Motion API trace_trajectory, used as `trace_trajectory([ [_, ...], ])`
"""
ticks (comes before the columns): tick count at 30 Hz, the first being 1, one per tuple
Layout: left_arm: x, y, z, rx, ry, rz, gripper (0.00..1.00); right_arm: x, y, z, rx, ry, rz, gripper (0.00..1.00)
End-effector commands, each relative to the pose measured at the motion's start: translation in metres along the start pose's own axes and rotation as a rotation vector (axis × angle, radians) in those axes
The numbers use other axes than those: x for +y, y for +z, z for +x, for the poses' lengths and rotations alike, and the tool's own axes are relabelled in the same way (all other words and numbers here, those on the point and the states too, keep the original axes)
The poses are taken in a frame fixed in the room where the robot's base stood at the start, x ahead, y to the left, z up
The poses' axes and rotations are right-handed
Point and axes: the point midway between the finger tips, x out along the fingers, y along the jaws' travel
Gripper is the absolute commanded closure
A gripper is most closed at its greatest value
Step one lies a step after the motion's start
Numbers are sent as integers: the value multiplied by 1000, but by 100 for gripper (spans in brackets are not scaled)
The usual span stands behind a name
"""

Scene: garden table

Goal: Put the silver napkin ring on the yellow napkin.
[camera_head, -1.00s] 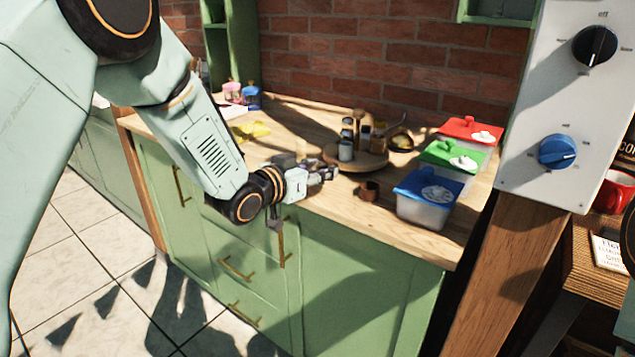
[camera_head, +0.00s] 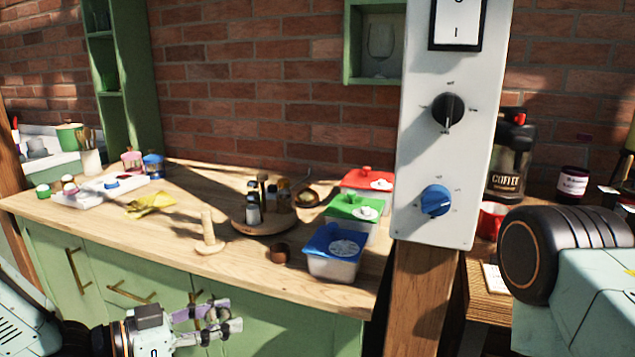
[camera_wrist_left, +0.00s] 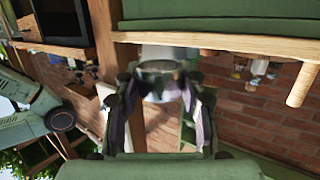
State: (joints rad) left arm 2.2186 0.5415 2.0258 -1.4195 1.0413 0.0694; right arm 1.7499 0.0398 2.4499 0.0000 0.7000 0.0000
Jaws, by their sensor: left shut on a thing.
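The yellow napkin (camera_head: 150,204) lies crumpled on the left part of the wooden countertop. My left gripper (camera_head: 222,319) is low in front of the green cabinet, below the counter's front edge and apart from the napkin. In the left wrist view its fingers (camera_wrist_left: 160,95) are shut on the silver napkin ring (camera_wrist_left: 160,82), a shiny round band between the fingertips. In the head view I cannot make out the ring clearly. My right gripper is not in view; only part of my right arm shows at the right edge.
A wooden peg stand (camera_head: 208,232) and a small brown ring-like piece (camera_head: 280,253) stand near the counter's front. Behind are a round tray of bottles (camera_head: 246,228) and containers with blue (camera_head: 335,243), green and red lids. A white tray (camera_head: 98,190) lies at left.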

Motion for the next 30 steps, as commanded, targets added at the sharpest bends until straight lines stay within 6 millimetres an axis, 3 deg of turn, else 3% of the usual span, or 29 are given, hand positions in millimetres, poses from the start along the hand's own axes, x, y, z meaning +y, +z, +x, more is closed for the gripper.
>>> trace_trajectory([
  [4, 42, 21, -28, 6, 81, 9, 81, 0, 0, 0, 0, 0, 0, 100],
  [9, 66, 30, -47, 6, 88, 16, 81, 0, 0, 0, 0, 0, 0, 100],
  [20, 64, 38, -57, -3, 33, 10, 81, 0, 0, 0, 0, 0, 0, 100],
  [26, 63, 30, -42, -8, 103, 30, 81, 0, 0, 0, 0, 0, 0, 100],
  [30, 37, 19, -21, -7, 86, 29, 81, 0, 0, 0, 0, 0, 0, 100],
])
